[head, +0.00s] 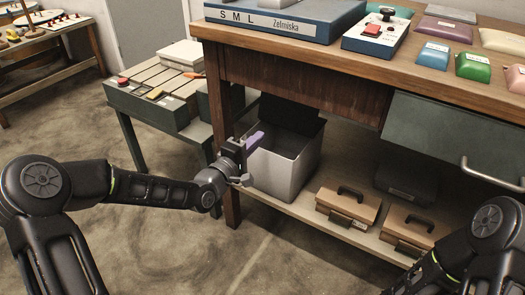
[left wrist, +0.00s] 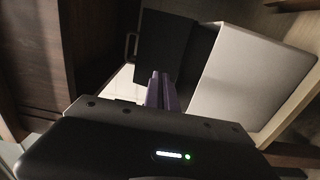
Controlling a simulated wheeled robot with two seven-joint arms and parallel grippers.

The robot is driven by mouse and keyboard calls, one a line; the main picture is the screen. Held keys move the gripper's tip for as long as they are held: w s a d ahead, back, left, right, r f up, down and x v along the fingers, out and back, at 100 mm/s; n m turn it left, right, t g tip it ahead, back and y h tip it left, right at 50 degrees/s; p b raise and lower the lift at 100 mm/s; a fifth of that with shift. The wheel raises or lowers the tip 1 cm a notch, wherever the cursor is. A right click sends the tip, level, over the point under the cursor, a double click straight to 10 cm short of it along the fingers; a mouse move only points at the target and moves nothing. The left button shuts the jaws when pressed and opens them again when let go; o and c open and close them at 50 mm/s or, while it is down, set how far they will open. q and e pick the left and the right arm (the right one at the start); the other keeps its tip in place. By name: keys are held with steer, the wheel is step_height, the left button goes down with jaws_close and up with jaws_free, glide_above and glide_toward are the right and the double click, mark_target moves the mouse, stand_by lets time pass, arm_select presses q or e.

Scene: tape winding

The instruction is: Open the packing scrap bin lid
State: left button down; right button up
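The scrap bin (head: 278,175) is a light grey box on the low shelf under the workbench; its pale wall fills the right of the left wrist view (left wrist: 240,80). Its black lid (head: 292,115) stands raised at the back of the bin, and the bin's top looks open. In the left wrist view the lid (left wrist: 165,45) is a dark panel with a handle (left wrist: 131,46) at its left edge. My left gripper (head: 255,141) is at the bin's left rim, its purple fingers together with nothing visible between them. My right gripper is out of view.
The bench leg (head: 227,120) stands just left of the bin, close to my left gripper. Brown cases (head: 347,207) sit on the shelf right of the bin. A grey drawer (head: 455,145) with a handle is at the right. A side table (head: 150,100) is at left.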

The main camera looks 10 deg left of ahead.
arm_select(q)
steer(key=p+v, duration=0.2)
steer(key=v, duration=0.7)
steer(key=shift+f+p, duration=0.2)
steer(key=shift+p, duration=0.2)
